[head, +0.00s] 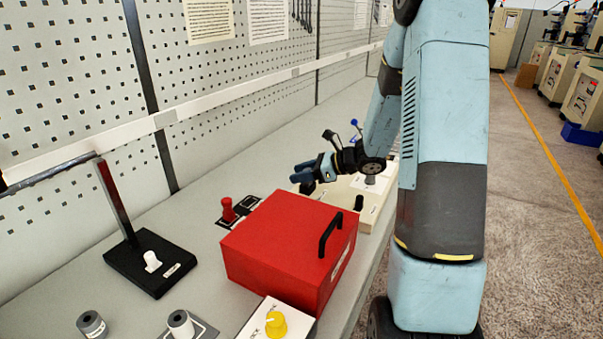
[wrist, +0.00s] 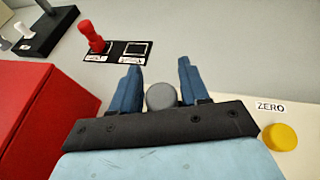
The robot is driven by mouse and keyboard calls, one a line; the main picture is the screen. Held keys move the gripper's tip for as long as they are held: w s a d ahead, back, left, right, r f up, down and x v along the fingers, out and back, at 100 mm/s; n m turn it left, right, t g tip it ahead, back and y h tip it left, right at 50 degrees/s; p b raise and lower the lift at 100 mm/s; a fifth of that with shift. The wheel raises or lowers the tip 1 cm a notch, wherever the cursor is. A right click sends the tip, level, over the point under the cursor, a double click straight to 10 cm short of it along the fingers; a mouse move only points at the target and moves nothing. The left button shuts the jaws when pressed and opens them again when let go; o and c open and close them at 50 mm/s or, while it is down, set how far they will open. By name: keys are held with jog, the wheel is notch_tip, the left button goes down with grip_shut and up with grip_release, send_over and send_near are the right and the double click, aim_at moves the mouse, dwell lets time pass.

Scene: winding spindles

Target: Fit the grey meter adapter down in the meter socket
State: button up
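My gripper (head: 312,172) hangs over the far side of the bench, with its two blue fingers (wrist: 160,80) apart. In the wrist view a grey round-topped piece (wrist: 160,97), apparently the meter adapter, shows between the fingers, with a gap on each side. I cannot tell its height relative to the fingertips. In the head view a grey piece (head: 370,180) stands on a white plate on the cream meter box (head: 375,214), below my wrist. The socket itself is hidden, so I cannot tell how deep the grey piece sits.
A red box (head: 275,245) with a black handle stands close in front of the meter box. A red peg (head: 228,210) stands on a black pad beyond it. A yellow knob (wrist: 280,137) is beside the ZERO label. A grey cylinder (head: 92,325) stands at the near left.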

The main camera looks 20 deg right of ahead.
jog(key=shift+o, duration=1.4)
jog(key=v, duration=1.3)
jog(key=shift+s+d, duration=0.15)
jog(key=shift+d, duration=0.25)
jog(key=shift+r, duration=0.1)
jog(key=s+a+r+n+g+h, duration=0.2)
jog(key=s+a+r+n+h, duration=0.3)
jog(key=s+n, duration=0.35)
jog(key=s+a+r+n+g+h, duration=0.25)
jog(key=s+a+r+n, duration=0.3)
jog(key=s+n, duration=0.3)
jog(key=s+r+n+t+h, duration=0.3)
jog(key=s+r+n+h, duration=0.1)
jog(key=s+n, duration=0.2)
jog(key=shift+s+d+n, duration=0.3)
jog(key=shift+s+d, duration=0.05)
jog(key=shift+s, duration=0.35)
